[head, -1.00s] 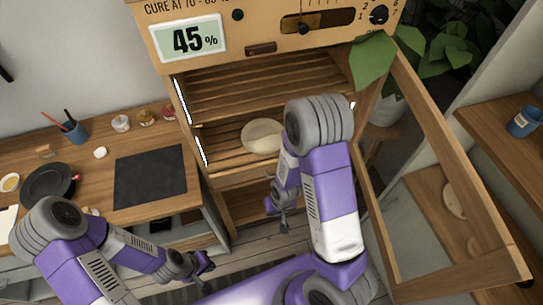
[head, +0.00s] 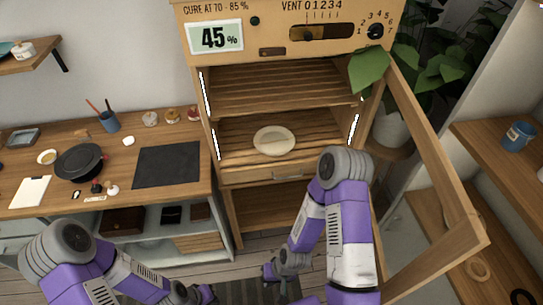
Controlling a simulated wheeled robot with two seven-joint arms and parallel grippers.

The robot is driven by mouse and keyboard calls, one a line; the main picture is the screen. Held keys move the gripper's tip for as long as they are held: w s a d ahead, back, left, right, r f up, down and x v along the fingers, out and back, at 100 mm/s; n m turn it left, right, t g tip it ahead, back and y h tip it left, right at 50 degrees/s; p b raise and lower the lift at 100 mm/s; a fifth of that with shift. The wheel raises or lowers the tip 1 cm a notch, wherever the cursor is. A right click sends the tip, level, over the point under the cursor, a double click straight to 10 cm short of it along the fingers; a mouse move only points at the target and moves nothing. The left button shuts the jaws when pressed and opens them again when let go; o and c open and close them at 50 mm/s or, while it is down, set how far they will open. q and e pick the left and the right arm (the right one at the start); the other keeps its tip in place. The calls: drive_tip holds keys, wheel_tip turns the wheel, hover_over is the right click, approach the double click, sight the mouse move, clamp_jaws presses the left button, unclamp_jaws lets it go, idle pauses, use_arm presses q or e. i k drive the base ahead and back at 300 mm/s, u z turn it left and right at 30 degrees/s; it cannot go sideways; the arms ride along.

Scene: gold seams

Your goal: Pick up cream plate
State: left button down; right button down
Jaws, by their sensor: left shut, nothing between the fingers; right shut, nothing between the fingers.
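The cream plate (head: 274,140) lies flat on the lower slatted shelf (head: 233,150) of the wooden curing cabinet. It is whole in view and nothing covers it. My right gripper (head: 272,272) is shut and empty, low in front of the cabinet, below the plate and apart from it. My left gripper (head: 203,294) is shut and empty near the bottom edge of the picture, left of the right one and away from the plate.
The cabinet's glazed door (head: 435,165) stands open to the right. A drawer (head: 290,172) sits under the plate's shelf. The workbench at left holds a black mat (head: 167,165) and a dark round pan (head: 79,162). A plant (head: 430,75) stands behind the door.

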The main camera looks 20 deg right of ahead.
sight(272, 141)
drive_tip(key=u, duration=1.3)
drive_tip(key=i, duration=1.2)
drive_tip(key=z, duration=3.75)
